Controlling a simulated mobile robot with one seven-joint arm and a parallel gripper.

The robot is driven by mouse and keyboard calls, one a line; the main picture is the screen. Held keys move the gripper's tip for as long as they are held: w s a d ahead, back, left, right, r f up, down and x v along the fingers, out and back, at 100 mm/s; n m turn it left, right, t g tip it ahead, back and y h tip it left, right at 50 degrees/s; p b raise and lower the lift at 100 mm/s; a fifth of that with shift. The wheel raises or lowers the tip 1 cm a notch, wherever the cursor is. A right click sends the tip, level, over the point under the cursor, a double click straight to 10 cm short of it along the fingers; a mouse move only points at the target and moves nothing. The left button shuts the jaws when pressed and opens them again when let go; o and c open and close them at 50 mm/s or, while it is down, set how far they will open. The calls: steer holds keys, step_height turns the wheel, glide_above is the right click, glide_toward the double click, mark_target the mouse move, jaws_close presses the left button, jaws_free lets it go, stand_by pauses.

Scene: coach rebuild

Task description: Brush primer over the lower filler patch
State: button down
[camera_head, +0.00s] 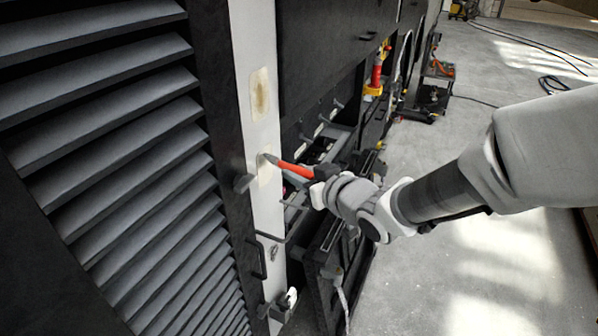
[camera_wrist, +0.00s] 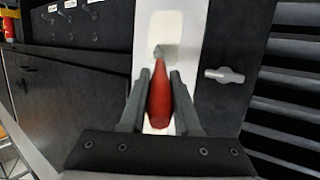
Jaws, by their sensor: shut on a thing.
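A white upright panel strip (camera_head: 262,215) carries two filler patches. The upper patch (camera_head: 260,92) is cream with a brownish stain in its middle. The lower patch (camera_head: 265,174) is pale cream and partly hidden by the brush. My gripper (camera_head: 318,173) is shut on the red handle of a brush (camera_head: 295,169), which points left at the strip. The brush head lies over the lower patch; I cannot tell whether it touches. In the wrist view the red handle (camera_wrist: 160,98) sits between the fingers, with the grey tip in front of a pale patch (camera_wrist: 172,24).
A dark louvred panel (camera_head: 110,130) stands left of the strip, with a small grey latch (camera_head: 243,183) beside the lower patch. Dark open compartments and an open hatch (camera_head: 335,265) lie right of the strip. The grey floor (camera_head: 480,90) is mostly clear, with cables farther back.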

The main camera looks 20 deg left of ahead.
steer(key=shift+f+b, duration=3.6)
steer(key=shift+f, duration=0.5)
steer(key=r+p, duration=0.3)
steer(key=s+r+p, duration=0.1)
steer(key=r+p, duration=0.2)
steer(key=r, duration=0.1)
steer(key=r+p, duration=0.3)
steer(key=r, duration=0.1)
steer(key=shift+s+r, duration=0.1)
steer(key=shift+s, duration=0.1)
steer(key=shift+s+d+p, duration=0.1)
steer(key=shift+d+p, duration=0.9)
steer(key=shift+d, duration=1)
steer(key=shift+s+d, duration=0.15)
steer(key=shift+d, duration=0.85)
